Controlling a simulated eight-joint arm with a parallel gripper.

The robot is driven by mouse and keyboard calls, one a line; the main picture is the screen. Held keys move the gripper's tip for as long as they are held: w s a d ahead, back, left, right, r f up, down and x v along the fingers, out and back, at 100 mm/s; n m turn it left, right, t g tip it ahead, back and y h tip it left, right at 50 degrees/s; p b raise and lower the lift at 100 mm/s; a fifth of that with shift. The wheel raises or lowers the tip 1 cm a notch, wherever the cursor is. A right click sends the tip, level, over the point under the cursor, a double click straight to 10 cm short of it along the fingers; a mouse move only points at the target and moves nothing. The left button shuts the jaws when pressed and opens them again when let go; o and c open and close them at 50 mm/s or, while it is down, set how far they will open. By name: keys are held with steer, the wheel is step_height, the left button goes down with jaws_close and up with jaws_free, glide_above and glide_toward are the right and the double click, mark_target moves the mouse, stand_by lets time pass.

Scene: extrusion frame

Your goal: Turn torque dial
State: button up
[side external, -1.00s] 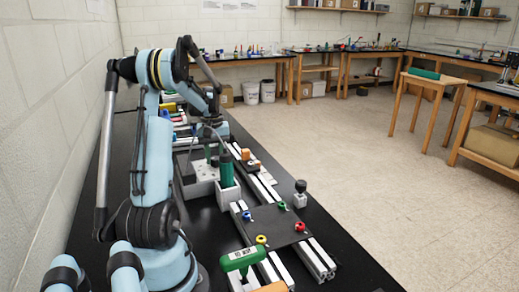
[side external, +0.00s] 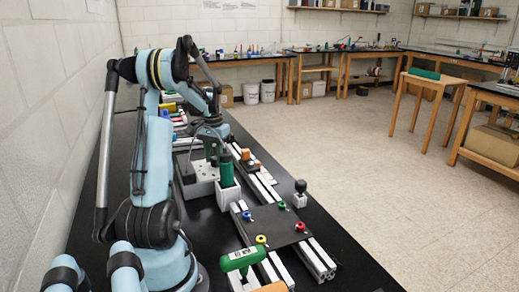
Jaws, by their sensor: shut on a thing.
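A green cylindrical tool (side external: 226,172) stands upright in a white holder (side external: 228,195), left of the dark plate. My gripper (side external: 221,147) is at the top of this tool, small and dark in the side view, and appears shut on it. The exact finger contact is hard to make out. A second green tool (side external: 209,152) stands just behind, close to my gripper, by a pale block with holes (side external: 203,169). I cannot make out the dial's markings.
A dark plate (side external: 268,226) with coloured knobs lies on aluminium extrusions (side external: 317,262). A green T-handle (side external: 243,259) is at the front and a black knob on a white block (side external: 300,197) at the right. An orange block (side external: 251,165) is behind.

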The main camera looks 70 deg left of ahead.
mark_target(215, 158)
stand_by(0.4)
steer(key=o, duration=1)
steer(key=shift+o, duration=0.2)
steer(key=shift+r, duration=0.1)
step_height(215, 158, up, 12)
